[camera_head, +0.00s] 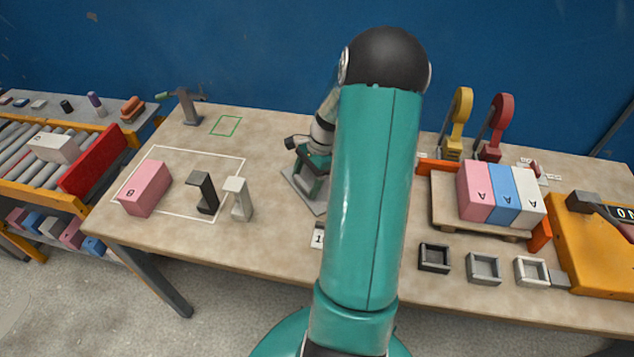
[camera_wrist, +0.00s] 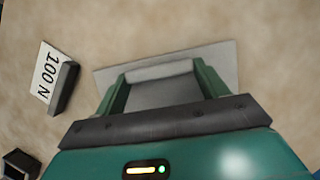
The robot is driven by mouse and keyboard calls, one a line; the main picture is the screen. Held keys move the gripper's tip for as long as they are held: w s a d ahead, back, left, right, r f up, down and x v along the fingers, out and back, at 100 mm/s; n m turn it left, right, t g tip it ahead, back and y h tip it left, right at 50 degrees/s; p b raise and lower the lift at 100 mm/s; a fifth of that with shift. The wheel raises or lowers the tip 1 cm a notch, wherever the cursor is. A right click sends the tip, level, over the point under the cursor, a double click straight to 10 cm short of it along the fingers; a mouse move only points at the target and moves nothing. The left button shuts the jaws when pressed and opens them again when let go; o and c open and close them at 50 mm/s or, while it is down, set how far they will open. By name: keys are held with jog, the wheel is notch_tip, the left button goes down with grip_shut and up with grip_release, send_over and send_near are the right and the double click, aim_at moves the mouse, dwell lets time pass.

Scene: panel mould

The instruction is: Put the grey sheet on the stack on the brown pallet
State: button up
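The grey sheet (camera_head: 293,187) lies flat on the table in the middle, partly hidden by my arm; its edge also shows in the wrist view (camera_wrist: 226,58). My gripper (camera_head: 312,178) is low over the sheet. In the wrist view my gripper's two green fingers (camera_wrist: 160,78) are spread apart over the sheet, with a grey block-like part between them. I cannot tell whether they press on it. The brown pallet (camera_head: 444,208) is on the right of the table. On it stands a stack of pink (camera_head: 475,190), blue (camera_head: 505,198) and white (camera_head: 530,207) blocks marked A.
Yellow (camera_head: 460,118) and red (camera_head: 496,125) hooked stands rise behind the pallet. Small square trays (camera_head: 484,267) lie in front, with an orange scale (camera_head: 597,245) at the right. A "100 N" card (camera_wrist: 48,75) lies near the sheet. A pink block (camera_head: 146,188) is at left.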

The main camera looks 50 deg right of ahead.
jog(key=c, duration=0.5)
jog(key=shift+o, duration=0.2)
jog(key=shift+r, duration=0.2)
jog(key=shift+r, duration=0.65)
jog(key=s+a+r, duration=0.7)
jog(key=a+r, duration=0.4)
jog(key=shift+s+a+r, duration=0.2)
jog(key=shift+s+a, duration=0.15)
jog(key=shift+a, duration=0.05)
